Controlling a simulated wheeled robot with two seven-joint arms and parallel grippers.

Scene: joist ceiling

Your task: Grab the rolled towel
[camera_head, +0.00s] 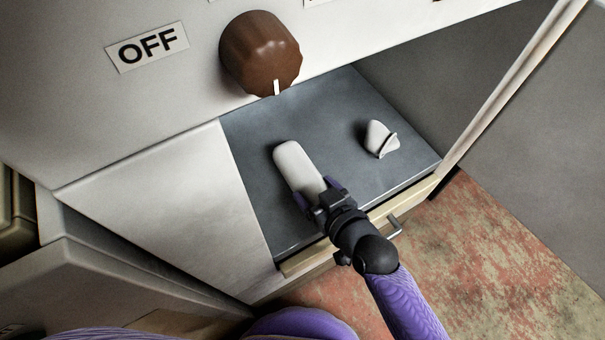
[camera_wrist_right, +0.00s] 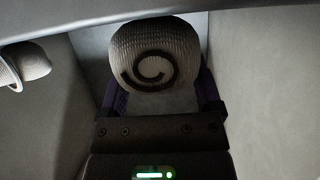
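The rolled towel (camera_head: 294,165) is a pale, thick roll lying on the dark grey shelf surface in the head view. Its near end, with a dark spiral, faces the right wrist camera (camera_wrist_right: 155,55). My right gripper (camera_head: 317,190) is at the towel's near end. Its purple fingers stand wide apart, one on each side of the roll; the right wrist view also shows the gripper (camera_wrist_right: 160,98). I see no clear sign of the fingers squeezing the towel. My left gripper is not in view.
A small white object with a dark rim (camera_head: 380,138) sits right of the towel. The grey shelf (camera_head: 345,105) has a wooden front edge with a metal handle (camera_head: 394,226). A white panel is at left; a brown knob (camera_head: 260,52) and OFF label (camera_head: 147,46) are above.

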